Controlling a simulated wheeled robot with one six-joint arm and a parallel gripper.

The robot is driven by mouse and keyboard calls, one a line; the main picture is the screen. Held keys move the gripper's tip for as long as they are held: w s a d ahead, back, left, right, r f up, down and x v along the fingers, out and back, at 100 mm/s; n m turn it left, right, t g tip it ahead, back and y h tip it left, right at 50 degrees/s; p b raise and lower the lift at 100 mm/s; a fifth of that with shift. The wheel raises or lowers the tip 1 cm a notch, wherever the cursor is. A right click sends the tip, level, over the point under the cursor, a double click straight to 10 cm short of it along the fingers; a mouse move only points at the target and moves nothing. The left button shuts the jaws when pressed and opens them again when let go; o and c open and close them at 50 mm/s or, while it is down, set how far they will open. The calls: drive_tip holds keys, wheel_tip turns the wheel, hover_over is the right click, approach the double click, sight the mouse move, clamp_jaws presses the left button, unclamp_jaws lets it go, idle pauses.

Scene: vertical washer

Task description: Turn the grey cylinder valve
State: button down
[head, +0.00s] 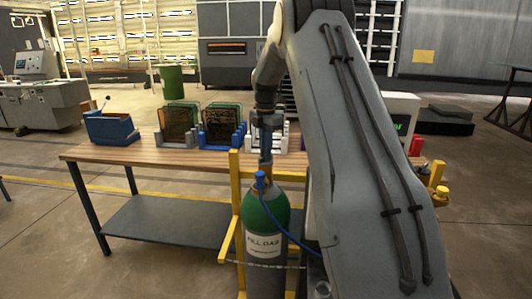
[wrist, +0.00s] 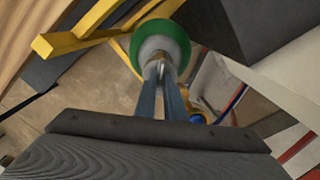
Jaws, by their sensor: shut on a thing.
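The grey gas cylinder (head: 265,280) stands upright in front of the table, with a green shoulder (head: 270,207) and a white label. My gripper (head: 265,158) points down at the cylinder's top from directly above. In the wrist view the two blue-grey fingers (wrist: 160,82) reach down to the valve (wrist: 158,58), in the middle of the green shoulder (wrist: 176,36). The fingers are close together and shut on the valve. They hide part of it, so its turned angle cannot be told.
A yellow frame (head: 235,205) stands around the cylinder. A blue hose (head: 285,232) runs from its top down to the right. Behind is a wooden table (head: 110,152) with a blue bin (head: 111,128) and racks. Open floor lies at the left.

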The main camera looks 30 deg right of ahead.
drive_tip(key=shift+r, duration=0.1)
drive_tip(key=c, duration=1.8)
unclamp_jaws()
drive_tip(key=shift+c, duration=0.2)
wheel_tip(320, 180, up, 8)
drive_tip(key=b, duration=0.2)
drive_tip(key=shift+b, duration=0.35)
